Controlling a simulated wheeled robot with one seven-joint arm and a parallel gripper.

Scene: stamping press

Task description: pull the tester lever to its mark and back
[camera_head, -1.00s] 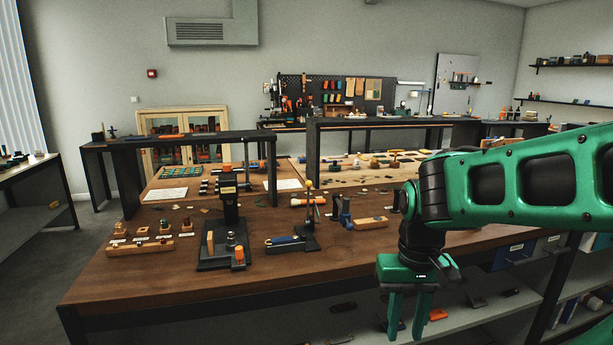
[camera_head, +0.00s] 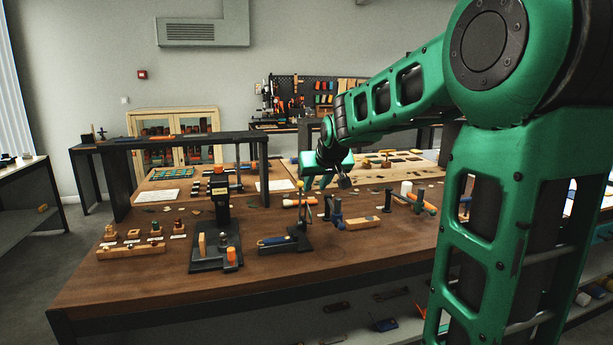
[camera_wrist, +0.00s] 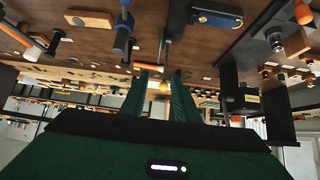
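My gripper (camera_head: 315,184) is above the bench, just right of the knob in the head view, fingers apart. I cannot tell whether the knob is truly between the fingers. The mark is not discernible.
A black press (camera_head: 221,205) with an orange knob stands left of the tester. A blue clamp-like part (camera_head: 336,215) and a wooden block (camera_head: 363,223) are to its right. A dark raised shelf (camera_head: 190,143) stands behind.

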